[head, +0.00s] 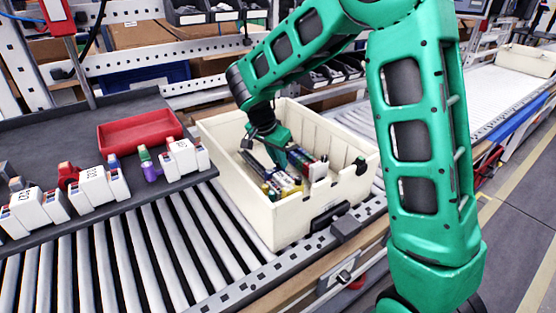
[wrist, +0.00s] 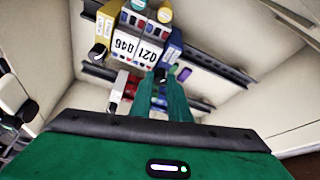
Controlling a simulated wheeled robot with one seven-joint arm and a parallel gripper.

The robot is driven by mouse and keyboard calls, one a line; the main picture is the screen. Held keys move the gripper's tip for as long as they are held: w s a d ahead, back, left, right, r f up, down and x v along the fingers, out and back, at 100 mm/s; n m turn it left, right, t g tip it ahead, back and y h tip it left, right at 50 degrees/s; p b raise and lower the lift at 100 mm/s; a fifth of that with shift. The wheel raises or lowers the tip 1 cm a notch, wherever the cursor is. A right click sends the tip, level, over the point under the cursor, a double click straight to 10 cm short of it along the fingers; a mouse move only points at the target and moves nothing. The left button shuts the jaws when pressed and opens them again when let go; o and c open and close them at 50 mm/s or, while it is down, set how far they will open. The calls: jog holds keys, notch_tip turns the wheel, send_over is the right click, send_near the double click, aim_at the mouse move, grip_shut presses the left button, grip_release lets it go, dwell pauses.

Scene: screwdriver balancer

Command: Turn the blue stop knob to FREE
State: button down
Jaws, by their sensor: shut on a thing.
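My gripper (head: 279,160) reaches down into the cream bin (head: 232,173) in the head view. In the wrist view its green fingers (wrist: 160,84) are close together, shut at the black end of a blue part, which I take for the blue stop knob (wrist: 172,46). The contact is small and partly hidden by the fingers. A similar yellow part (wrist: 104,28) with a black end stands to the left. White blocks (wrist: 138,46) labelled 046 and 021 lie between them. No FREE marking is readable.
The bin's high walls surround my gripper. Dark rails (wrist: 215,66) cross its inside. A red tray (head: 138,131) and several white labelled blocks (head: 95,186) stand on the grey table at left. A roller conveyor (head: 150,255) runs in front.

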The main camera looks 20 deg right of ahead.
jog(key=shift+w+a+m+g, duration=0.15)
jog(key=shift+m+g, duration=0.45)
jog(key=shift+m, duration=1)
jog(key=c, duration=1.7)
grip_release()
jog(key=shift+o, duration=0.2)
jog(key=v, duration=1)
jog(key=shift+a+r, duration=0.3)
jog(key=shift+r, duration=0.05)
jog(key=shift+d, duration=0.1)
